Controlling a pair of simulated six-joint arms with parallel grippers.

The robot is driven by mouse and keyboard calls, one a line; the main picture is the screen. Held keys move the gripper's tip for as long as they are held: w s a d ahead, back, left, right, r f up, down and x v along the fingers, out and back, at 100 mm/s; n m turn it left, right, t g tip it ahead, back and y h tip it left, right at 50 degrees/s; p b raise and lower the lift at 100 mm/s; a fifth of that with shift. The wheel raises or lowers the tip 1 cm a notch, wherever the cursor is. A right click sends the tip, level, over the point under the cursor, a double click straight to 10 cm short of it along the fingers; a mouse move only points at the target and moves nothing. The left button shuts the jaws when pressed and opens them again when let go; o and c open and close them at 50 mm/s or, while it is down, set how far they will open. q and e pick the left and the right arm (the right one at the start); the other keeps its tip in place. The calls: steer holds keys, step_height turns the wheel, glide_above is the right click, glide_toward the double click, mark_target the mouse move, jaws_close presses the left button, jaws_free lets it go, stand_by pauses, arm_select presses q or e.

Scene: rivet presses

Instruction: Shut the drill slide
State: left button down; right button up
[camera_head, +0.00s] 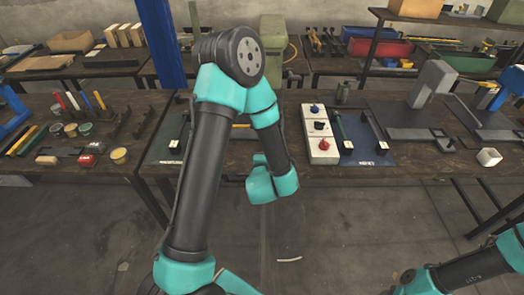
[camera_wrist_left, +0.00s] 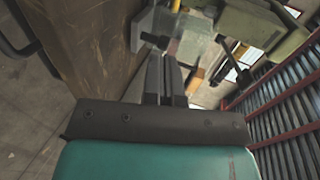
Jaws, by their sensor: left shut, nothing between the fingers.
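My left gripper (camera_wrist_left: 168,80) shows in the left wrist view with its two dark fingers together and nothing between them. A pale olive machine body (camera_wrist_left: 230,30) with a dark handle (camera_wrist_left: 238,70) lies beyond the fingertips; I cannot tell whether it belongs to the drill slide. The fingers' contact with it is unclear. In the head view my left arm crosses the middle and hides part of the bench; its fingertips cannot be made out there. Two dark mats with rail-like fixtures, the left mat (camera_head: 163,153) and right mat (camera_head: 376,157), flank the arm. My right gripper is out of view.
A white control box (camera_head: 318,135) with blue, black and red knobs stands on the bench beside the right mat. A grey press (camera_head: 432,84) stands at right. The floor in front is mostly clear.

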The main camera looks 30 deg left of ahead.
arm_select(q)
steer(key=x, duration=0.7)
steer(key=r+x, duration=0.1)
steer(key=x, duration=0.3)
steer(key=shift+w+a+f, duration=0.15)
steer(key=shift+w+a, duration=0.5)
steer(key=shift+w, duration=0.25)
steer(key=shift+a, duration=0.15)
